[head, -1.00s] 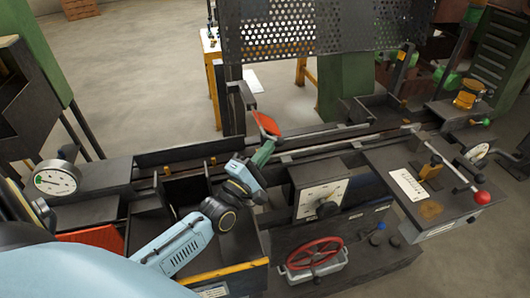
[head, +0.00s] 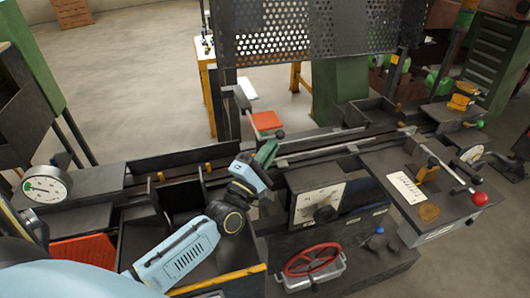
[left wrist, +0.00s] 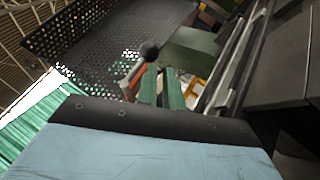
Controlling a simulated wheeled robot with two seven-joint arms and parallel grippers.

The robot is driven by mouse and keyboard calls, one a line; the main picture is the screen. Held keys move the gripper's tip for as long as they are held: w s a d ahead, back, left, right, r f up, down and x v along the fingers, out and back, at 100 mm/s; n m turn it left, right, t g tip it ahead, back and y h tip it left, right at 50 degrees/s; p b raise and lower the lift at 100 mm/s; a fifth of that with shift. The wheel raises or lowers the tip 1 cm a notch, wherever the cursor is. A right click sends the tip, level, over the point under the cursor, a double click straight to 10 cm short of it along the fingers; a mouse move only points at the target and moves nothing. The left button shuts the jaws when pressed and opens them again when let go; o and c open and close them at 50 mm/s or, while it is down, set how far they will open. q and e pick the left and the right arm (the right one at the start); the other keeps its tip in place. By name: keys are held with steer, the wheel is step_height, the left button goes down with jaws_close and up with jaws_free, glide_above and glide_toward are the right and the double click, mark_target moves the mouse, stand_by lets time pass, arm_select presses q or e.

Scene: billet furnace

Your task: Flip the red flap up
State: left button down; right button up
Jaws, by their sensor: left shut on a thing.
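The red flap (head: 266,121) is at the back edge of the machine, below the perforated screen. In the head view it shows as a small red rectangle, and I cannot tell its exact angle. A black ball knob (head: 280,134) is at its near right corner. My left gripper (head: 267,152) reaches it from the near side and is shut on the flap's handle by the knob. In the left wrist view the black knob (left wrist: 149,51) is at the green fingertips, with a narrow red strip of the flap (left wrist: 132,76) beside them. My right gripper is not in view.
The perforated screen (head: 310,32) stands behind the flap. A long rail (head: 335,143) runs right from it. A white dial box (head: 318,203), red handwheel (head: 312,259) and red-knobbed lever (head: 479,198) are to the right. Open bins lie under my left arm.

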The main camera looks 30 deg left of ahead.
arm_select(q)
steer(key=shift+w+d+r, duration=0.4)
steer(key=shift+w+d, duration=0.2)
steer(key=shift+w, duration=0.05)
stand_by(0.5)
steer(key=b+v, duration=0.1)
steer(key=v, duration=0.6)
steer(key=shift+s, duration=0.25)
stand_by(0.3)
